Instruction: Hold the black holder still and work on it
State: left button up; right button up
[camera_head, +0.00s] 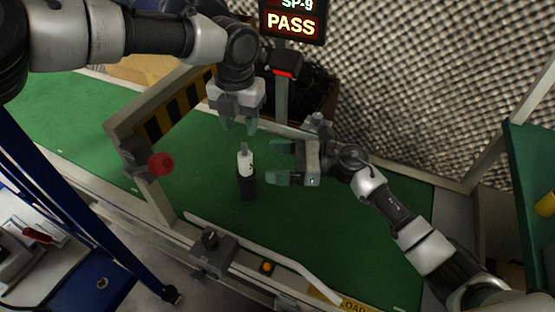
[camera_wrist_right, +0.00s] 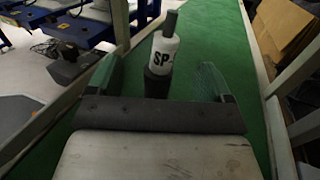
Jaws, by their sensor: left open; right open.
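The black holder (camera_head: 247,184) stands upright on the green belt, with a white bottle with a grey top (camera_head: 245,160) seated in it. In the right wrist view the bottle (camera_wrist_right: 164,53) shows "SP-" lettering, and the holder (camera_wrist_right: 156,84) is partly hidden behind my gripper's body. My left gripper (camera_head: 239,126) is open and empty, pointing down above and behind the bottle. My right gripper (camera_head: 279,163) is open and empty, just right of the holder and bottle. Its fingers point toward them, and in the wrist view the bottle appears between the fingertips (camera_wrist_right: 160,78), apart from both.
The green belt (camera_head: 340,240) has free room to the right and front. A display reading PASS (camera_head: 292,24) hangs at the back. A rail with a small control box (camera_head: 213,250) runs along the front.

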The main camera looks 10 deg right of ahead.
aim_at(254, 182)
notch_tip(254, 182, down, 8)
jog(key=shift+w+f, duration=0.1)
jog(key=shift+f, duration=0.05)
jog(key=x, duration=0.5)
jog(key=shift+a, duration=0.35)
jog(key=shift+x, duration=0.9)
jog(key=shift+w, duration=0.1)
